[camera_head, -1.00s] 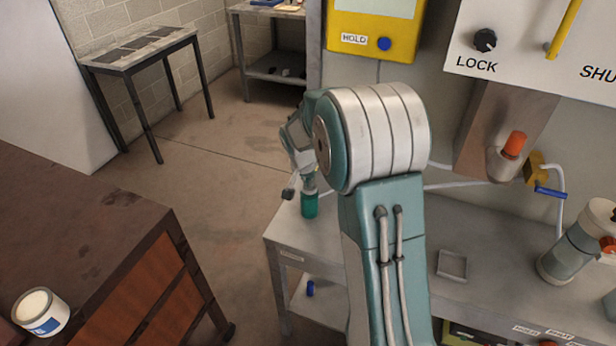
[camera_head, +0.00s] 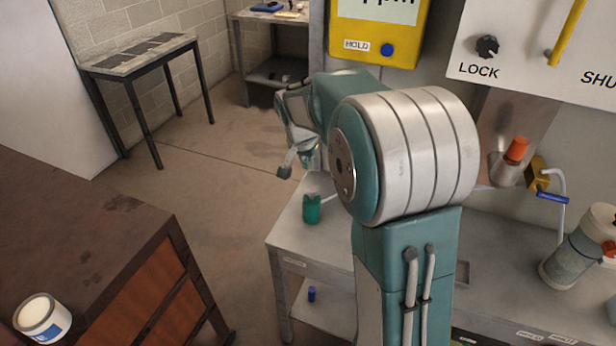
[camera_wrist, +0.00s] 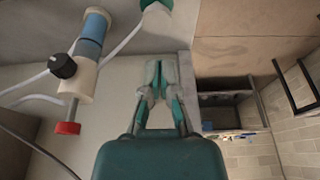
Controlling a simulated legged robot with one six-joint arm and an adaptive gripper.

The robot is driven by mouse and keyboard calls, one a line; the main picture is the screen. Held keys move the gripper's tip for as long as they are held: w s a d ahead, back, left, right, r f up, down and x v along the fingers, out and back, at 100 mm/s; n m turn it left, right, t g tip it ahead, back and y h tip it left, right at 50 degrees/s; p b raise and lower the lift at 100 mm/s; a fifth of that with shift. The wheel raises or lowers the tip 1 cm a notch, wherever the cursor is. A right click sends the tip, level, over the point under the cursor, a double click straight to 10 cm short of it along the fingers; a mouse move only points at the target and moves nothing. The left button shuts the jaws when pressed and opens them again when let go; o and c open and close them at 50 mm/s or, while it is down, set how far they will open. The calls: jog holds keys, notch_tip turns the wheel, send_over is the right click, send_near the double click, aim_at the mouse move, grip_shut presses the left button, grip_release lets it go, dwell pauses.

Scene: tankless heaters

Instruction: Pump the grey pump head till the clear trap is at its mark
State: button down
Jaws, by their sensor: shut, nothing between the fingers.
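My gripper (camera_head: 296,164) is in the air above the near bench's left end, partly hidden by my arm. In the wrist view its fingers (camera_wrist: 160,92) are shut with nothing between them. A small teal container (camera_head: 311,209) stands on the bench corner below the gripper, apart from it. I cannot pick out the grey pump head for sure. A tilted grey, partly see-through cylinder (camera_head: 573,255) with a red knob is at the right edge; I cannot tell if it is the clear trap. The wrist view shows a cream cylinder (camera_wrist: 83,75) with a blue band, black knob and red end.
The grey bench (camera_head: 284,240) holds a grey cup with an orange top (camera_head: 509,164) and a brass valve with a blue lever (camera_head: 540,178). A yellow meter (camera_head: 381,28) hangs above. A brown cabinet (camera_head: 90,240) with a white can (camera_head: 42,318) is at left. Open floor lies between.

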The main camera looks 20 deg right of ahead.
aim_at(312, 187)
jog(key=v, duration=0.3)
jog(key=shift+d+r, duration=0.1)
dwell(1.2)
notch_tip(312, 187, up, 2)
jog(key=shift+s+r, duration=0.1)
jog(key=shift+r, duration=0.1)
jog(key=x, duration=1.3)
jog(key=shift+s+a+f, duration=0.1)
jog(key=shift+s+a, duration=0.2)
jog(key=shift+s, duration=0.05)
jog(key=shift+f, duration=0.45)
